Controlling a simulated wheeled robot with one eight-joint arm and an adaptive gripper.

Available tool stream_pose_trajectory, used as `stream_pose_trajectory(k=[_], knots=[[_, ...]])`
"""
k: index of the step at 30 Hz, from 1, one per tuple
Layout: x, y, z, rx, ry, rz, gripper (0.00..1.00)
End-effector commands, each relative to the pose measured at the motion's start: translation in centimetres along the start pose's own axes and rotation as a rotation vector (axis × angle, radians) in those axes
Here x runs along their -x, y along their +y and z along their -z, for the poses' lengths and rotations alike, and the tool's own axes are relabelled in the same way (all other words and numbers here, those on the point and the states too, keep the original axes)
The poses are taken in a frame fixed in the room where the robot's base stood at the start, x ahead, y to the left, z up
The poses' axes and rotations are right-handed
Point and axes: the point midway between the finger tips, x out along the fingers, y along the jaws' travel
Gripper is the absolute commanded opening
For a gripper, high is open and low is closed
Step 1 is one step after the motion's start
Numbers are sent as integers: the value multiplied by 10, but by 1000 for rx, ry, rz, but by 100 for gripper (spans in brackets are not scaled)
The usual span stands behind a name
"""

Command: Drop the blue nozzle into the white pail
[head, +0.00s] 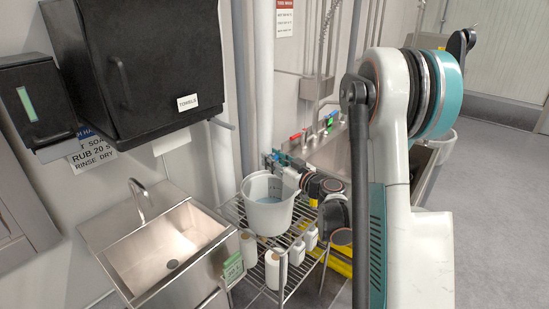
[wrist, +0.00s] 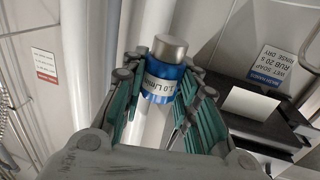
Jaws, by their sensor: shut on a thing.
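The blue nozzle (wrist: 160,82), a short cylinder with a silver end and a white label, is between the teal fingers of my gripper (wrist: 163,98) in the wrist view. My gripper is shut on it. In the head view my gripper (head: 281,161) is small, above the back right rim of the white pail (head: 268,216). The nozzle is too small there to make out clearly. The pail stands upright on a wire rack, and its inside looks pale blue low down. The pail does not show in the wrist view.
The wire rack (head: 283,293) holds several white bottles (head: 272,268) on its lower shelf. A steel sink (head: 165,250) stands to the left. A black towel dispenser (head: 150,55) hangs on the wall above. A white pipe (head: 265,90) rises behind the pail.

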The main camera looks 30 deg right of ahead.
Motion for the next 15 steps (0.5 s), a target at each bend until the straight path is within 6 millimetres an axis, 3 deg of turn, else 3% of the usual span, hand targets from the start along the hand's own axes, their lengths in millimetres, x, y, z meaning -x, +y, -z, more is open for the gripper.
stream_pose_trajectory(k=[6, 15], knots=[[0, 0, -26, 0, 0, 0, 6], [0, 0, -30, 0, 0, 0, 6]])
